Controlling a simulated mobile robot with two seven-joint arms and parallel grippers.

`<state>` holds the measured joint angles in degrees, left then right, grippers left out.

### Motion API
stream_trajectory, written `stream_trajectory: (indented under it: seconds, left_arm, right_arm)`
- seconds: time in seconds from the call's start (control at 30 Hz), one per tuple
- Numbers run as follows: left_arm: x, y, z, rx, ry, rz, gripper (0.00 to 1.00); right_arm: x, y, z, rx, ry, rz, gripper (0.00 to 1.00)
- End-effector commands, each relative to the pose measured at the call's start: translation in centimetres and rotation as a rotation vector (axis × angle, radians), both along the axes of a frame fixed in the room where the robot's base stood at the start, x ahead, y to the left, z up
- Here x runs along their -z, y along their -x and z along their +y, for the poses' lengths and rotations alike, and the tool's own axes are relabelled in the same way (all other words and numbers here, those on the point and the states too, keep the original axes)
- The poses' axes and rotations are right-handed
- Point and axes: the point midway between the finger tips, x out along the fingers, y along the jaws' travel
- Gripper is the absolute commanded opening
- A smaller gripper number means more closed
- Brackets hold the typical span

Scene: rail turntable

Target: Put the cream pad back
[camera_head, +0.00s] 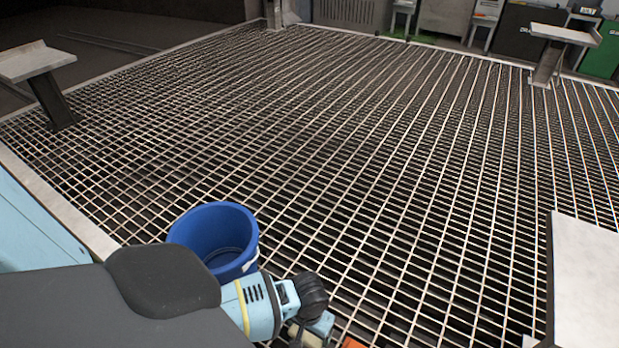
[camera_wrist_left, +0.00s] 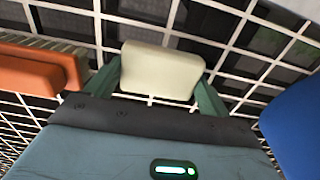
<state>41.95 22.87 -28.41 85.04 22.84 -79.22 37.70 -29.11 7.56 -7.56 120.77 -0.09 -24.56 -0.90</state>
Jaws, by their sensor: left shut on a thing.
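The cream pad (camera_wrist_left: 160,70) shows in the left wrist view, between the two green fingers of my left gripper (camera_wrist_left: 160,85). The gripper is shut on it, and the grating lies behind and beneath the pad. In the head view my left gripper (camera_head: 312,326) is at the bottom edge, partly cut off by the frame and hidden by its own wrist. My right gripper is in neither view.
A blue bucket (camera_head: 212,236) stands on the grating beside my left arm; its side also shows in the left wrist view (camera_wrist_left: 297,125). Pale-topped stands (camera_head: 37,62) rise around the grating (camera_head: 330,150), whose middle is clear.

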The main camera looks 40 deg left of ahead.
Motion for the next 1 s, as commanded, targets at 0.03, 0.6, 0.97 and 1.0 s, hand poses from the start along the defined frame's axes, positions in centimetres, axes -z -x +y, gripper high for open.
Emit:
stream_trajectory:
  seconds: [0.03, 0.6, 0.97, 1.0]
  left_arm:
    - [-0.1, -0.1, 0.0, 0.0, 0.001, -0.002, 0.63]
    - [0.2, 0.0, 0.0, 0.0, 0.0, -0.002, 1.0]
    - [-3.2, -0.1, 0.0, 0.0, 0.001, -0.006, 1.0]
    - [-4.0, -0.2, 0.0, -0.001, 0.001, -0.006, 1.0]
  right_arm:
    - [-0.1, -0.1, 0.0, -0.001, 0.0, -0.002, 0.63]
    - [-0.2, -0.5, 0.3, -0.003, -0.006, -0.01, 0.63]
    - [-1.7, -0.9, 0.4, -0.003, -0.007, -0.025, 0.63]
    - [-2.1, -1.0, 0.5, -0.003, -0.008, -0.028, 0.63]
